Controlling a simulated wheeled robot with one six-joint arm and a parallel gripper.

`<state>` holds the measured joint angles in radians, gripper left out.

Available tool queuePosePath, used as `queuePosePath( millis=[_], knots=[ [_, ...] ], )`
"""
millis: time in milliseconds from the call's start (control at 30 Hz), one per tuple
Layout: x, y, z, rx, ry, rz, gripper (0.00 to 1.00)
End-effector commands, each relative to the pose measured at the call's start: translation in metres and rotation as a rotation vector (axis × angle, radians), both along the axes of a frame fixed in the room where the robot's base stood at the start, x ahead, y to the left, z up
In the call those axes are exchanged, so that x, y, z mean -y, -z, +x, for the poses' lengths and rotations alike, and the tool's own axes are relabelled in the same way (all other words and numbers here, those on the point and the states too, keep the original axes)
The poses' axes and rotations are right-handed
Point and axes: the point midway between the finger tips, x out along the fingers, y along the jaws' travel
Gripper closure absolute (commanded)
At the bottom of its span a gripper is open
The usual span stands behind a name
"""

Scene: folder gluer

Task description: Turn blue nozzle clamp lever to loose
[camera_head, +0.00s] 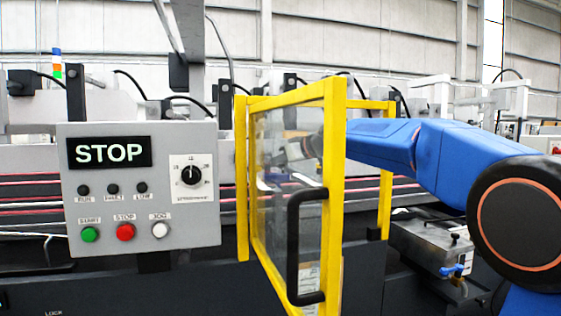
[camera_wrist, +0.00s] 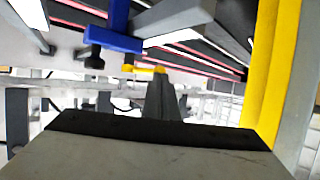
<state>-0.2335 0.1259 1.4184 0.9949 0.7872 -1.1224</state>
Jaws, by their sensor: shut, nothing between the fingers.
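In the wrist view, a blue T-shaped part (camera_wrist: 112,42) with a black knob (camera_wrist: 94,59) below it shows at upper left. It looks like the blue clamp lever, but no loose mark is readable. My gripper (camera_wrist: 162,82) shows its fingers shut together, empty, pointing up the picture, to the right of the blue part and apart from it in the picture. In the head view, my gripper (camera_head: 304,148) is seen hazily through the clear panel of a yellow-framed guard door. The blue part cannot be made out there.
The yellow guard door (camera_head: 333,190) with a black handle (camera_head: 293,245) stands open in front of my gripper. A control panel (camera_head: 205,235) reading STOP is at left. A metal box (camera_head: 425,243) with a small blue handle (camera_head: 456,268) sits below my arm. A small yellow part (camera_wrist: 146,69) is near my fingertips.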

Motion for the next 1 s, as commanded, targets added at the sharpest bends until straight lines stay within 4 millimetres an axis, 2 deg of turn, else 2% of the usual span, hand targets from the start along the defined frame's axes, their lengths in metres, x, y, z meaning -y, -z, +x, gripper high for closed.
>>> queuePosePath(
  millis=[200,667,1000],
  knots=[
    [-0.008,0.004,0.007,0.0,0.001,0.0,1.0],
    [-0.01,0.005,0.007,0.0,0.006,0.0,1.0],
    [-0.019,0.005,0.005,0.001,0.102,-0.001,1.0]
  ],
)
